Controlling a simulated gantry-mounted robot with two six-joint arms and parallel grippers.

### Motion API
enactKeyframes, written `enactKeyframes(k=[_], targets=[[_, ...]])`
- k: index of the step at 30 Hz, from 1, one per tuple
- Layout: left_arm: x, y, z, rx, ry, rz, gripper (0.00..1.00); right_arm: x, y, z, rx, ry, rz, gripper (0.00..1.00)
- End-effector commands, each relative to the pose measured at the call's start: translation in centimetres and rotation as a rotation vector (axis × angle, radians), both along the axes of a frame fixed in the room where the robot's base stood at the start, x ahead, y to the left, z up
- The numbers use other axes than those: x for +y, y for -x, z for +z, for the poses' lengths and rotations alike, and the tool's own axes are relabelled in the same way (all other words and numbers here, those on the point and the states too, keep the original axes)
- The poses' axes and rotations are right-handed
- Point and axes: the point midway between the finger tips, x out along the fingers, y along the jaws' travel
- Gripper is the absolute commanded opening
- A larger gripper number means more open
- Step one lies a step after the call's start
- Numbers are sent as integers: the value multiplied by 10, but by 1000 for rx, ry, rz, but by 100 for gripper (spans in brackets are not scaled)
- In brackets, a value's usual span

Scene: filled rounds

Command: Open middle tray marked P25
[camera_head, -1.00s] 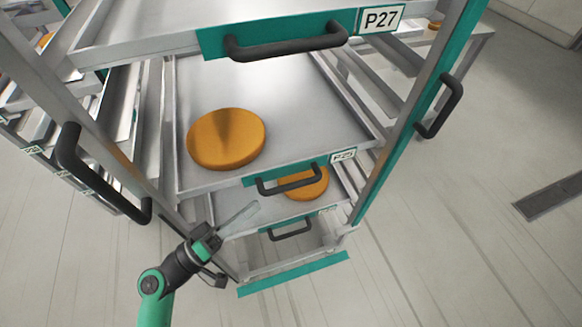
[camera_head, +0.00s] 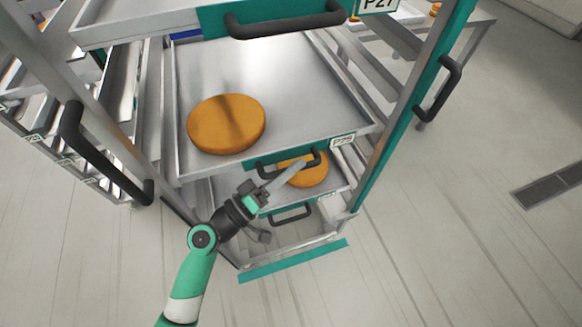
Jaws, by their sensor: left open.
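The middle tray (camera_head: 290,80) marked P25 is a metal tray in the rack, with a round orange cheese-like disc (camera_head: 226,124) on its left side. Its label (camera_head: 342,139) is at the front right, beside a teal strip. Its dark handle (camera_head: 300,158) sits on the front edge, partly covered by my gripper. My left gripper (camera_head: 285,188) is open, its fingers just in front of and below the left part of the handle. I cannot tell if a finger touches it. My right gripper is not in view.
Tray P27 (camera_head: 150,14) with its dark handle (camera_head: 285,25) is above. A lower tray holds another orange round (camera_head: 306,174) and has a handle (camera_head: 291,213). Rack side handles stand left (camera_head: 95,155) and right (camera_head: 439,97). Floor at right is clear.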

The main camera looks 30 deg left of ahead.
Motion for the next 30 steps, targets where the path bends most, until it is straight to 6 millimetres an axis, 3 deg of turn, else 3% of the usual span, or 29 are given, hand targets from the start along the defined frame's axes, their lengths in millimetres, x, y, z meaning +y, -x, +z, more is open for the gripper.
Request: enactKeyframes(k=[1,9,30], targets=[[0,0,0,0,0,0,48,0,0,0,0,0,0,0],[0,0,0,0,-1,0,0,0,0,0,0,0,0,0],[0,0,0,0,0,0,0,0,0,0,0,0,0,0]])
